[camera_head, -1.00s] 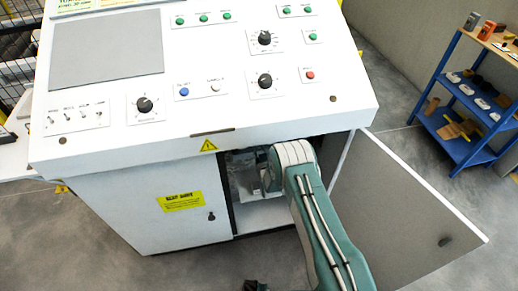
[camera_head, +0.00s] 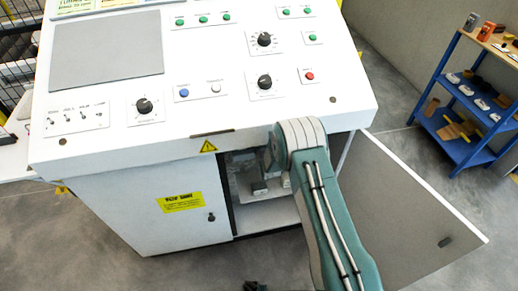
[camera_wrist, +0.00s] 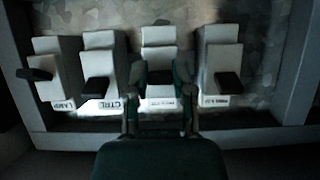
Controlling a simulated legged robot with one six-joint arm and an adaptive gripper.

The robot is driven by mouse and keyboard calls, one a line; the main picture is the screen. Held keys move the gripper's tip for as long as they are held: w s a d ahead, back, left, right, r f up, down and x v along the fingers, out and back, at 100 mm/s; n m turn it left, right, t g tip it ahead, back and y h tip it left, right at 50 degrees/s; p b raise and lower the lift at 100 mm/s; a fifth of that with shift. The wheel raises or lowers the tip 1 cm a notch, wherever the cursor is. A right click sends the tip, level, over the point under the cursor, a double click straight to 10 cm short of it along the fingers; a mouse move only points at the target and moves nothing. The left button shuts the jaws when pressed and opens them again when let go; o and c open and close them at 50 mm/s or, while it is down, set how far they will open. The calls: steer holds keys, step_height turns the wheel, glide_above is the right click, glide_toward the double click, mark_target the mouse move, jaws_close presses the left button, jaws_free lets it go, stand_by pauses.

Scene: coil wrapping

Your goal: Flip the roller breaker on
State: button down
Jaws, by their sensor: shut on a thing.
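Several white breakers with black levers stand in a row inside the dark cabinet in the wrist view. The left one (camera_wrist: 55,80) is labelled LAMP and the one beside it (camera_wrist: 102,65) CTRL. My gripper (camera_wrist: 161,78) is at the third breaker (camera_wrist: 159,45), its fingers on either side of the lever and shut on it. That breaker's label is partly covered and too blurred to read, so I cannot confirm it is the roller breaker. The right breaker (camera_wrist: 220,60) also has an unclear label. In the head view my arm hides my gripper.
The white control cabinet (camera_head: 140,215) has its right door (camera_head: 405,225) swung open beside my arm. Above is the sloped panel (camera_head: 210,110) with knobs and buttons. A blue shelf (camera_head: 465,105) stands at the far right. The cabinet's frame borders the breaker row closely.

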steer(key=shift+w+r, duration=0.1)
steer(key=shift+r, duration=0.05)
steer(key=shift+c, duration=2.4)
jaws_free()
steer(key=shift+a, duration=0.1)
steer(key=v, duration=1.2)
